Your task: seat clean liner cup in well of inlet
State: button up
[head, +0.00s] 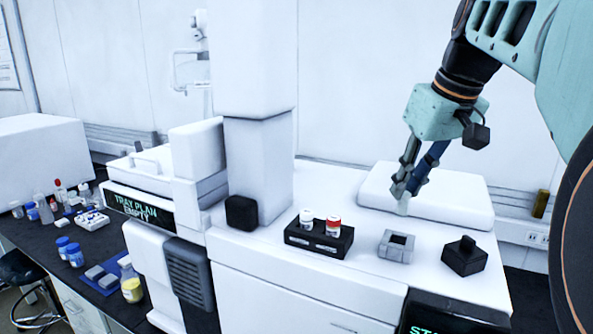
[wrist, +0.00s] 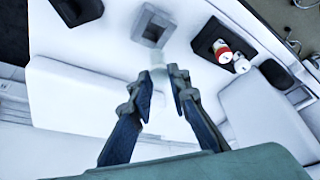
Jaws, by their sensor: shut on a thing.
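My gripper (head: 404,190) is above the white instrument top, and it also shows in the wrist view (wrist: 160,80). Its fingers are shut on a small pale, translucent cup (wrist: 158,70), which looks like the clean liner cup. In the head view the cup is a faint pale shape at the fingertips (head: 403,206). The inlet looks like a grey square block (head: 396,246) with a dark square well in its top, also in the wrist view (wrist: 152,26). The cup is apart from the block in the wrist view; its height above the top is hard to tell.
A black rack (head: 318,243) holds a white-capped and a red-and-white vial left of the inlet. A black block with a knob (head: 464,258) stands to its right. A raised white panel (head: 450,197) lies behind. A tall white column (head: 258,170) rises at left.

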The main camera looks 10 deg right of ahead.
aim_at(405, 217)
jog(key=shift+s+f+b, duration=0.2)
jog(key=shift+f+b, duration=0.5)
jog(key=shift+f, duration=0.05)
jog(key=shift+w+f+b, duration=0.1)
jog(key=shift+f+b, duration=1.1)
jog(key=shift+f, duration=0.1)
jog(key=shift+f, duration=0.15)
jog(key=shift+f+b, duration=0.75)
jog(key=shift+f, duration=0.25)
jog(key=shift+f, duration=0.15)
jog(key=shift+f+b, duration=0.3)
jog(key=shift+f, duration=0.05)
jog(key=o, duration=1.3)
